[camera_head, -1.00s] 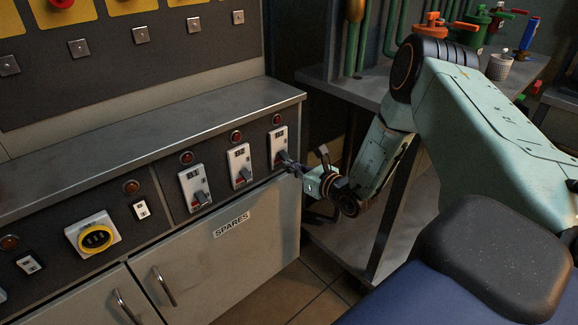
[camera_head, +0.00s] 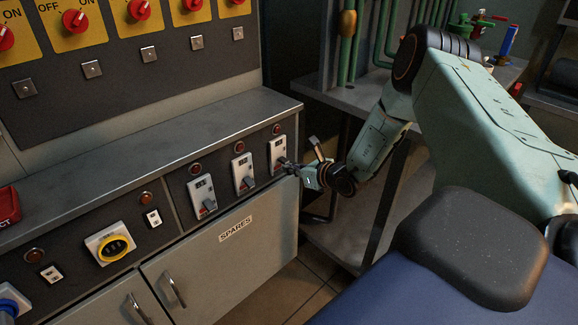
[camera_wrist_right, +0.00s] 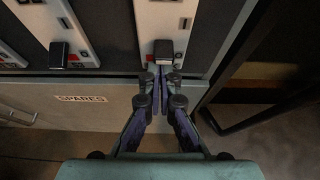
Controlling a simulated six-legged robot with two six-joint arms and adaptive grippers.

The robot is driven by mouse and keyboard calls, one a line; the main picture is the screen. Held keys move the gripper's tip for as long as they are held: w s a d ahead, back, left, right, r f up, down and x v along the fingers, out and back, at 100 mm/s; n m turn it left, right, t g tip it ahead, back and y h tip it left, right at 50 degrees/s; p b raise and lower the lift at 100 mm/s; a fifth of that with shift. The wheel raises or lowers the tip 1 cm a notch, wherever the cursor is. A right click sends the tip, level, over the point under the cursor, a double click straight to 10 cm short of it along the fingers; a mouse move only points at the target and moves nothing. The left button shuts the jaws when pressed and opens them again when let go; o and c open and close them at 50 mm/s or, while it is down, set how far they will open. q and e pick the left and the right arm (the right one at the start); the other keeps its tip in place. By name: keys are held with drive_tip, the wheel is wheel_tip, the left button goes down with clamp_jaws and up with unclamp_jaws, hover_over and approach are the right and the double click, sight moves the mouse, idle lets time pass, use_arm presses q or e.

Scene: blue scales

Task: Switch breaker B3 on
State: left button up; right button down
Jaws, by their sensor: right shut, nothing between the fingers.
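Three white breakers sit side by side on the dark front panel: a left one (camera_head: 201,194), a middle one (camera_head: 243,173) and a right one (camera_head: 277,152). Their markings are too small to read, so I cannot tell which is B3. The left and middle breakers have their dark levers at the lower end. My right gripper (camera_head: 287,166) is shut and empty at the lower end of the right breaker. In the right wrist view its fingertips (camera_wrist_right: 163,77) are just below that breaker's dark lever (camera_wrist_right: 164,49); contact is unclear. My left gripper is out of view.
A metal ledge (camera_head: 150,140) runs above the breakers. A cabinet door (camera_head: 225,262) marked SPARES is below. A yellow rotary switch (camera_head: 115,247) is further left. A grey bench with green pipes (camera_head: 380,35) stands behind my right arm.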

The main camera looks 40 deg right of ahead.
drive_tip(key=shift+d+r+g+p, duration=0.1)
drive_tip(key=shift+r+g+p, duration=0.35)
drive_tip(key=shift+g+p, duration=0.65)
drive_tip(key=shift+r+p, duration=0.65)
drive_tip(key=shift+r, duration=0.15)
drive_tip(key=shift+w+d, duration=0.1)
